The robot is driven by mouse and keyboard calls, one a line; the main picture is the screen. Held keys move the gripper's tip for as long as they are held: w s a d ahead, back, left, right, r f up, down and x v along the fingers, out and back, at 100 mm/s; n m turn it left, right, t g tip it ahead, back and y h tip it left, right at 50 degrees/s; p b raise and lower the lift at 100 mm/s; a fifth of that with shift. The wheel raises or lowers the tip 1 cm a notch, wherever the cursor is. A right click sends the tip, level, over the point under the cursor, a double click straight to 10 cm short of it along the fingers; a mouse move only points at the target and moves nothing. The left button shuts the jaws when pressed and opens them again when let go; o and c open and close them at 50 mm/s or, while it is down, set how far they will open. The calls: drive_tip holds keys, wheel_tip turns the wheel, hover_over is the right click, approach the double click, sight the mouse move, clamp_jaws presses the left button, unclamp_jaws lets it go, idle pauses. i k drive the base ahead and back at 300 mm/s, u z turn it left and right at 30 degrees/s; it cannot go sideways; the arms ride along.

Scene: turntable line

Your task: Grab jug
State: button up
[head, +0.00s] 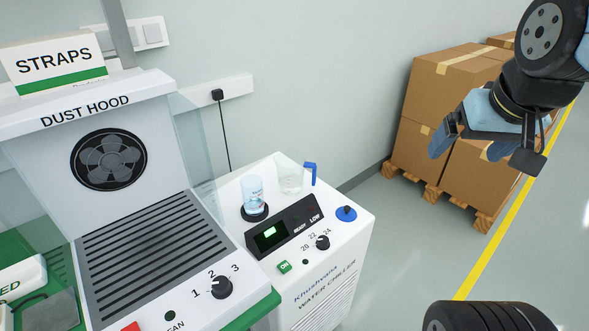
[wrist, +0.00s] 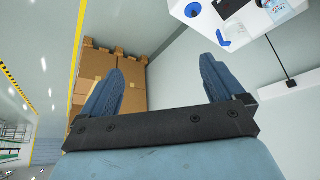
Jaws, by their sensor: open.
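The jug (head: 290,181) is a clear vessel with a blue handle (head: 310,173) on its right side. It stands upright at the back right of the white water chiller's top (head: 228,190). In the wrist view the blue handle (wrist: 224,43) shows near the top right, with the clear body hard to make out. My gripper (head: 466,152) is open and empty, in the air to the right of the chiller and apart from the jug. Its two blue fingers (wrist: 163,66) are spread wide in the wrist view.
A control panel (head: 285,228) and blue knob (head: 346,213) are in front. The dust hood (head: 104,205) is at left. Stacked cartons (head: 435,110) stand on a pallet behind my gripper.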

sight(290, 166)
drive_tip(key=z, duration=0.85)
drive_tip(key=k, duration=1.4)
drive_tip(key=u, duration=1.2)
drive_tip(key=i, duration=1)
drive_tip(key=u, duration=0.05)
